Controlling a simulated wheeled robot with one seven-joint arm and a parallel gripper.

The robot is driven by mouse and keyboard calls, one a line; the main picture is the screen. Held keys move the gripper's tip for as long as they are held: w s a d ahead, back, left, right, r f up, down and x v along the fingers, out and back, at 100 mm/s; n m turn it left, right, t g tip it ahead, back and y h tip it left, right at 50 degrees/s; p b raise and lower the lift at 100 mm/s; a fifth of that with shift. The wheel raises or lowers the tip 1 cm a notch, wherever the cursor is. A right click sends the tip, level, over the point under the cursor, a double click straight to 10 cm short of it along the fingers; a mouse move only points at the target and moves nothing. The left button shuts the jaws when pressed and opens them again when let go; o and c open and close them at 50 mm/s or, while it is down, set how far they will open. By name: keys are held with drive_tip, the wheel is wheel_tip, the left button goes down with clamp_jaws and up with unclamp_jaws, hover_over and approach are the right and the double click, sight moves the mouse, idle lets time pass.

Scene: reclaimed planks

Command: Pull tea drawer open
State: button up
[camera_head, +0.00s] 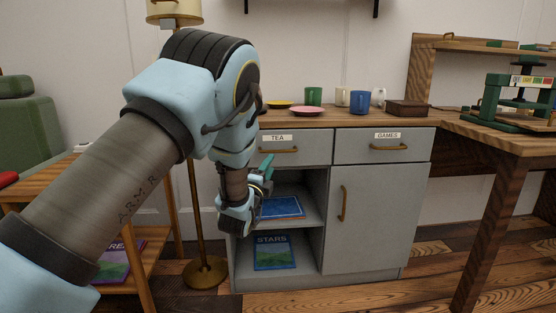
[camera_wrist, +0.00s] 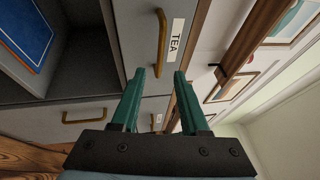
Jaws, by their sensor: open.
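The tea drawer (camera_head: 313,146) is the left drawer of a grey cabinet, marked TEA, and its front sits shut, level with the drawer beside it. Its brass bar handle (camera_head: 280,150) is under the label. In the wrist view the same handle (camera_wrist: 162,42) lies beyond the fingertips, next to the TEA label (camera_wrist: 176,40). My gripper (camera_head: 266,165) is in front of the cabinet, just below and left of the handle. In the wrist view its green fingers (camera_wrist: 160,72) are apart with nothing between them. They appear clear of the handle.
A games drawer (camera_head: 385,147) and a cupboard door (camera_head: 368,220) are to the right. Open shelves below hold books (camera_head: 272,252). Mugs (camera_head: 359,101), plates and a wooden box (camera_head: 408,107) stand on top. A floor lamp (camera_head: 204,270) and side table (camera_head: 150,240) are left, a wooden desk (camera_head: 500,140) right.

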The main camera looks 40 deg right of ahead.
sight(278, 151)
drive_tip(key=b+x, duration=0.1)
drive_tip(key=x, duration=0.8)
drive_tip(key=shift+w+d+r, duration=0.1)
drive_tip(key=shift+w+d, duration=0.1)
drive_tip(key=shift+d, duration=0.1)
drive_tip(key=shift+c, duration=0.4)
clamp_jaws()
idle(0.6)
